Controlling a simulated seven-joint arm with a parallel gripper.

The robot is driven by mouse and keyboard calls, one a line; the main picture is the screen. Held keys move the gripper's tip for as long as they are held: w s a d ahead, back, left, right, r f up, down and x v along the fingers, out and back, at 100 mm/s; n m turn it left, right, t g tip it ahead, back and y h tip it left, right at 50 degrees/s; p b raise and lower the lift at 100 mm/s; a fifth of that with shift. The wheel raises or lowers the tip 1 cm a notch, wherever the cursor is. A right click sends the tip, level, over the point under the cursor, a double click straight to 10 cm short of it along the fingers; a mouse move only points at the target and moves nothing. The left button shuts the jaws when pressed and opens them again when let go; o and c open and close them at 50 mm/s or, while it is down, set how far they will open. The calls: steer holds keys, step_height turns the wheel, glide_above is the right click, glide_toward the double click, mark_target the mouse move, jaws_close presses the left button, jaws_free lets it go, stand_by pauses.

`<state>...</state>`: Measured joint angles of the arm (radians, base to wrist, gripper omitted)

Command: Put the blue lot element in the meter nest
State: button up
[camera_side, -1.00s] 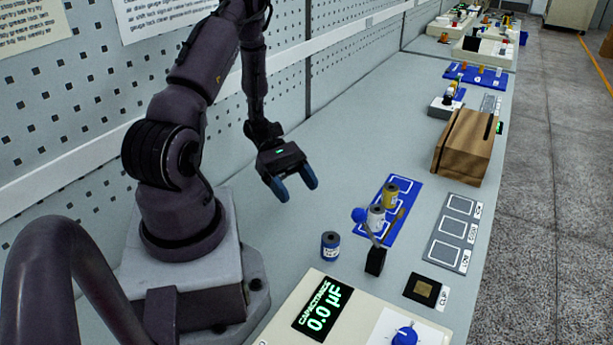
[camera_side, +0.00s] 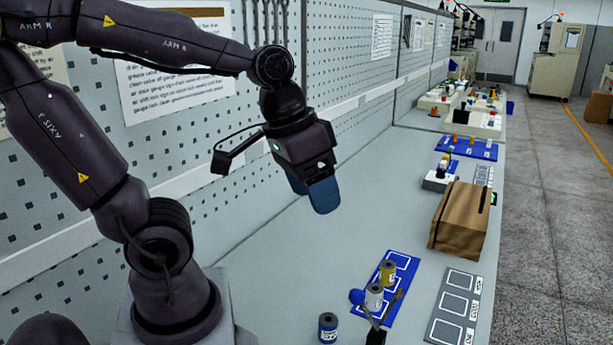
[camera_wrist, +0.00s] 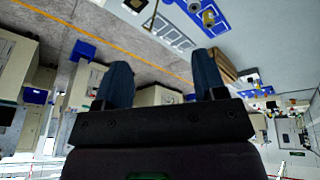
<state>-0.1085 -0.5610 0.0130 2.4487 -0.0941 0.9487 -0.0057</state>
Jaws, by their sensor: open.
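The blue lot element, a blue cylinder (camera_side: 328,328) with a white label and dark top, stands on the bench at the bottom edge of the side view. A black block (camera_side: 375,337) with a thin lever and a blue ball stands to its right. The meter is outside the side view now, and I cannot make out its nest. My gripper (camera_side: 314,193) is open and empty, raised well above the bench, behind the cylinder and apart from it. Its two blue fingers (camera_wrist: 162,78) also show in the wrist view, with nothing between them.
A blue mat (camera_side: 403,262) with white squares bears a yellow cylinder (camera_side: 388,272) and a white one (camera_side: 374,296). A grey labelled tray (camera_side: 457,303) lies to its right. The bench left of the mat is clear.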

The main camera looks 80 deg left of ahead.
steer(key=shift+o, duration=0.4)
steer(key=shift+s+d+r+m+t+y, duration=0.15)
steer(key=shift+s+d+r+m+t, duration=0.2)
steer(key=shift+r+m+t, duration=0.2)
steer(key=shift+s+d+r+m+t+y, duration=0.15)
steer(key=shift+s+d+r+m+t, duration=0.15)
steer(key=shift+r+m+t, duration=0.2)
